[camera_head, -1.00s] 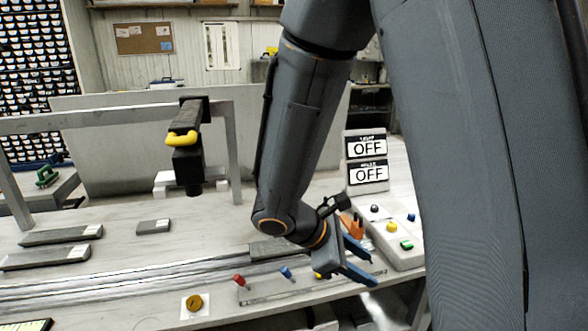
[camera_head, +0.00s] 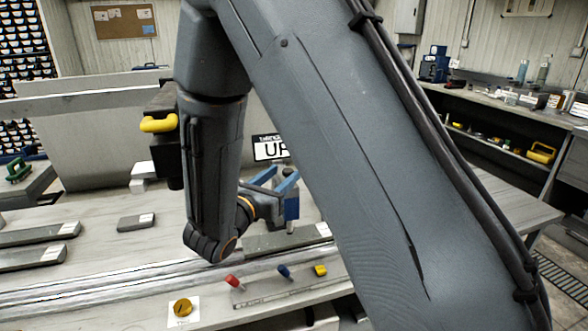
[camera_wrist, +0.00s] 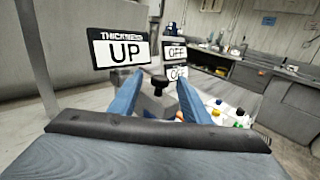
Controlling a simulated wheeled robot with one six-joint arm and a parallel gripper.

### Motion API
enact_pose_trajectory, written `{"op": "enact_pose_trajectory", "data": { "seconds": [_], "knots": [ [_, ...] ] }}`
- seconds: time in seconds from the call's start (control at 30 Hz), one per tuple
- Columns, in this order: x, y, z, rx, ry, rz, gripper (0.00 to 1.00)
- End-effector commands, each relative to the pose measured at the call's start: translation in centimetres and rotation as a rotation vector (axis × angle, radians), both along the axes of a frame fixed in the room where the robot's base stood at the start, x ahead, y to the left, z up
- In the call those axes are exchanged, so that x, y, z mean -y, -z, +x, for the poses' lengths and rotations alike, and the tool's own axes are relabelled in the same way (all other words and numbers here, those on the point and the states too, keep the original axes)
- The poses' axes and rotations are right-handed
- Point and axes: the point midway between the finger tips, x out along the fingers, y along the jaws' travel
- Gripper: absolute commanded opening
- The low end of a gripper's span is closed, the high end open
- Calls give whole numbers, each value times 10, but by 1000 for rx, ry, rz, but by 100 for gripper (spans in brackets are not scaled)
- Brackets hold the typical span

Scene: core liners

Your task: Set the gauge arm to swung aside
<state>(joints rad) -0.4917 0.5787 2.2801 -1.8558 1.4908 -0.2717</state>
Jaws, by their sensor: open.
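A sign reading UP, its upper line starting THICKN, shows large in the wrist view (camera_wrist: 121,50); part of it shows behind my arm in the head view (camera_head: 269,149). A dark knob on a stem (camera_wrist: 159,84) stands beyond my fingers in the wrist view, apparently part of the thickness gauge. I cannot make out the gauge arm's full shape. My gripper (camera_head: 281,174) is open, its blue fingers on either side of the knob in the wrist picture (camera_wrist: 160,92). I cannot tell whether they touch it; nothing is clearly held.
Red (camera_head: 232,281), blue (camera_head: 284,271) and yellow (camera_head: 320,270) knobs line the bench front, near a round yellow button (camera_head: 182,307). Grey slabs lie left.

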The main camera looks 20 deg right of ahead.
Motion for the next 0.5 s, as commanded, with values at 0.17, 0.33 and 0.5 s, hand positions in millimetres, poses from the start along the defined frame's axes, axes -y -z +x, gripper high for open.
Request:
{"op": "enact_pose_trajectory", "data": {
  "seconds": [0.17,0.33,0.5],
  "knots": [
    [17,-1,14,-2,5,1,43],
    [36,-1,33,-1,5,0,43],
    [49,-1,47,-1,4,1,43]
  ]
}}
